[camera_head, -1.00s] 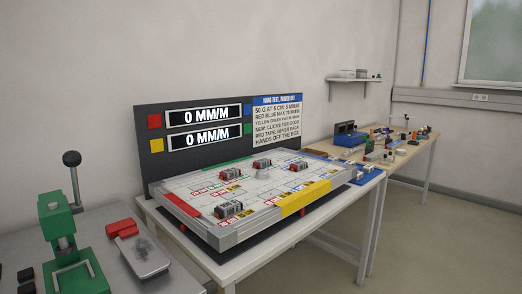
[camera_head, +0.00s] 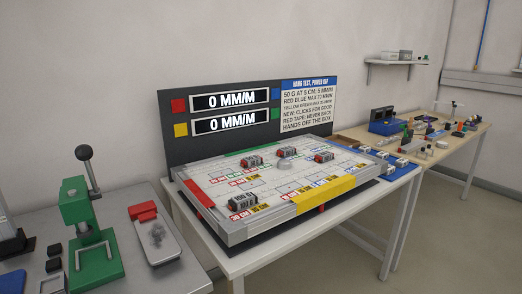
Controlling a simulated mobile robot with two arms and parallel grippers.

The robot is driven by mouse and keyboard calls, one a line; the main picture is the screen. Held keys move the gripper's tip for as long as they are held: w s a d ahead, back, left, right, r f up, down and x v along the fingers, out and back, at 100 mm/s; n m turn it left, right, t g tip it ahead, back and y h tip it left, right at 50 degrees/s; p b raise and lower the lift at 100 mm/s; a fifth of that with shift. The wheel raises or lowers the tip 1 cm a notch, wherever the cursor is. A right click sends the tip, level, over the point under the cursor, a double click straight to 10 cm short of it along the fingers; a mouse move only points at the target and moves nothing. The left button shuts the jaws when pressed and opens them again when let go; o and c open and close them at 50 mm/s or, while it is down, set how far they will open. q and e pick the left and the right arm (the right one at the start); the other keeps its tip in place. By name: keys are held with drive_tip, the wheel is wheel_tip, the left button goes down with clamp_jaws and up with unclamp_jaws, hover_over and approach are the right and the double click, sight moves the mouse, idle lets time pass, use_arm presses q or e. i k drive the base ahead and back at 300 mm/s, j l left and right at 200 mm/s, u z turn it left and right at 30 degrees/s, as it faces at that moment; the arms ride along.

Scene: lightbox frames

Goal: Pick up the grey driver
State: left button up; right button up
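I cannot make out a grey driver for certain in the head view. A board (camera_head: 215,233) with a light top, red, green and yellow edge strips and a printed grid stands on the middle table. Several small dark block-shaped units with red ends stand on it, one near the front left (camera_head: 242,201) and one at the right (camera_head: 323,156). A small grey dome (camera_head: 284,165) sits near the middle of the board. The far table's small items are too small to tell apart. Neither of my grippers is in view.
A dark panel with two displays (camera_head: 230,101) stands behind the board. At the left, a green lever press (camera_head: 90,235) and a grey tray with a red end (camera_head: 155,238) stand on a grey table. A cluttered wooden table (camera_head: 455,155) stands at right, with bare floor before it.

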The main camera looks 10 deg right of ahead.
sight(283, 152)
drive_tip(key=l+u, duration=0.3)
drive_tip(key=l, duration=0.9)
drive_tip(key=l+u, duration=0.25)
drive_tip(key=l, duration=0.95)
